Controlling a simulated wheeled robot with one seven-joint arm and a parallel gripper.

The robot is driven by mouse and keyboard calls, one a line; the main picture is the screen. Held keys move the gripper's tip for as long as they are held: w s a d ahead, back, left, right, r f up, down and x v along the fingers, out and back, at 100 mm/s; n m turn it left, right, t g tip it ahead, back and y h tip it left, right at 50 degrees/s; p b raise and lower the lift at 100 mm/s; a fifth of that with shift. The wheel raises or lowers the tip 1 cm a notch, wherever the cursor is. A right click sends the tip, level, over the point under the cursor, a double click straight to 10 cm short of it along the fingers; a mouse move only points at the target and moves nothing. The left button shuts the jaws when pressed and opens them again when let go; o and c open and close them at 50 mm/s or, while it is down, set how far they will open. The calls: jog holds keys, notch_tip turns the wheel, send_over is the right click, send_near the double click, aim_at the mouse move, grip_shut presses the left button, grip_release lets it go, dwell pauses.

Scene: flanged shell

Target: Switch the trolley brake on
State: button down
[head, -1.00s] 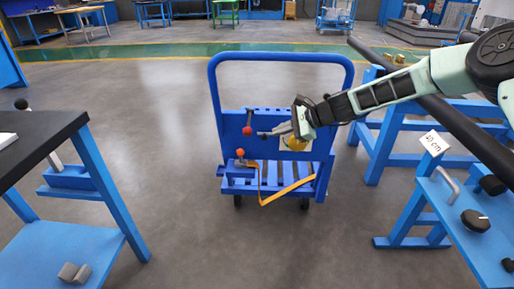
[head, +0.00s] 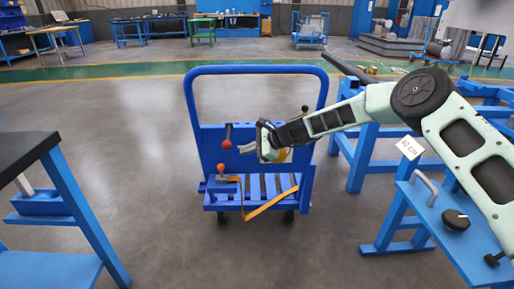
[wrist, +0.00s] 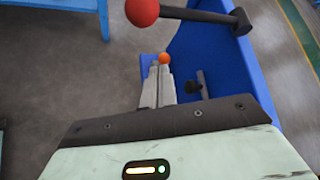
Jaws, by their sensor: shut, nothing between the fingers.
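The blue trolley (head: 205,133) stands on the floor in the middle of the head view. A red-knobbed lever (head: 227,144) hangs on its upright panel, knob down. In the wrist view the red knob (wrist: 142,11) and its dark rod are at the top. An orange knob (head: 221,168) sits lower, at the trolley's left; it also shows in the wrist view (wrist: 165,58), just beyond the fingertips. My gripper (head: 242,149) is shut and empty, in front of the panel, just right of the red knob in the head view. I cannot tell which knob works the brake.
An orange strap (head: 265,206) hangs over the trolley's deck. A yellow round thing (head: 284,155) is partly hidden behind my gripper. A blue bench with a handle and dark knob (head: 455,220) stands at right, a black-topped table (head: 25,150) at left. Floor before the trolley is clear.

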aim_at(228, 137)
jog(key=shift+s+a+r, duration=0.15)
jog(key=shift+a+r, duration=0.15)
jog(key=shift+a, duration=0.3)
jog(key=shift+s+a+r, duration=0.15)
jog(key=shift+a+r, duration=0.15)
jog(key=shift+a, duration=0.3)
jog(key=shift+s+a+r, duration=0.15)
jog(key=shift+a+r, duration=0.15)
jog(key=shift+a, duration=0.3)
jog(key=shift+r, duration=0.15)
jog(key=shift+r+g+p, duration=0.25)
jog(key=shift+g+p, duration=0.05)
jog(key=shift+p, duration=0.5)
